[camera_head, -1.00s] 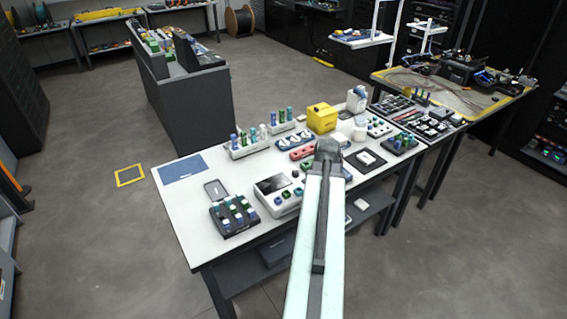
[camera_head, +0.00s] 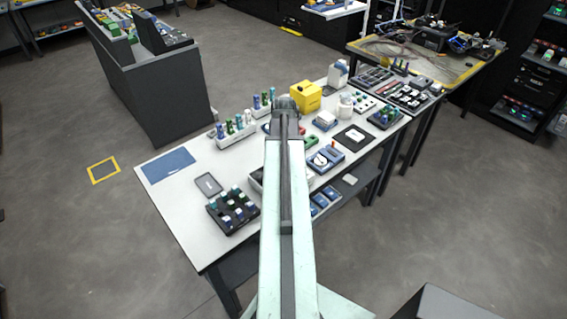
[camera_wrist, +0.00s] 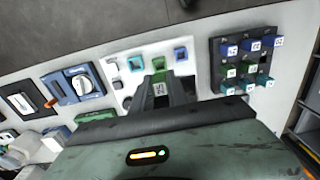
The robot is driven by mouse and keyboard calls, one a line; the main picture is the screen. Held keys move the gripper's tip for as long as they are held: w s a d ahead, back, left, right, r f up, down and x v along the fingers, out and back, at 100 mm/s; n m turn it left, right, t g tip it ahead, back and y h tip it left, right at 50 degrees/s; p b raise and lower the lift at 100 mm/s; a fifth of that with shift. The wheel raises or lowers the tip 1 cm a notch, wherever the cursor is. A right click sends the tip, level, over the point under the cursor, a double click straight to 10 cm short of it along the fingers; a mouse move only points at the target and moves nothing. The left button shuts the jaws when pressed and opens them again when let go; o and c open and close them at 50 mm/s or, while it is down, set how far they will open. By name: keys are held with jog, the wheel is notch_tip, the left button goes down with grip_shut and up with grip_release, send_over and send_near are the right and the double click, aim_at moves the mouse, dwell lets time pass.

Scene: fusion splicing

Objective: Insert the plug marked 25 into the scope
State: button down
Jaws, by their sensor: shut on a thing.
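My gripper (camera_wrist: 168,93) is shut on a green plug with a white label (camera_wrist: 160,88) in the wrist view; the label's number is too small to read surely. The scope seems to be the white box (camera_wrist: 202,62) just beyond the fingers, with teal, green and blue square sockets on its face. The plug is in front of or over the green socket; I cannot tell whether it touches or has entered. In the head view my arm hides the gripper, the plug and most of the white box.
A black rack (camera_head: 225,228) of labelled blue, green and teal plugs stands close beside the box; it also shows in the wrist view (camera_wrist: 218,91). A blue device (camera_wrist: 97,81) lies on the other side. A grey tray (camera_head: 208,184) and blue mat (camera_head: 168,166) lie at the table's left.

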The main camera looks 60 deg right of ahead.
jog(key=shift+f+b, duration=0.45)
jog(key=shift+f, duration=0.55)
jog(key=shift+f, duration=0.1)
jog(key=shift+s+f+b, duration=0.15)
jog(key=shift+f+b, duration=0.3)
jog(key=shift+b, duration=0.1)
jog(key=shift+f+b, duration=0.85)
dwell(0.4)
jog(key=shift+f+b, duration=0.3)
jog(key=shift+f, duration=0.2)
dwell(0.4)
jog(key=c, duration=1.2)
grip_release()
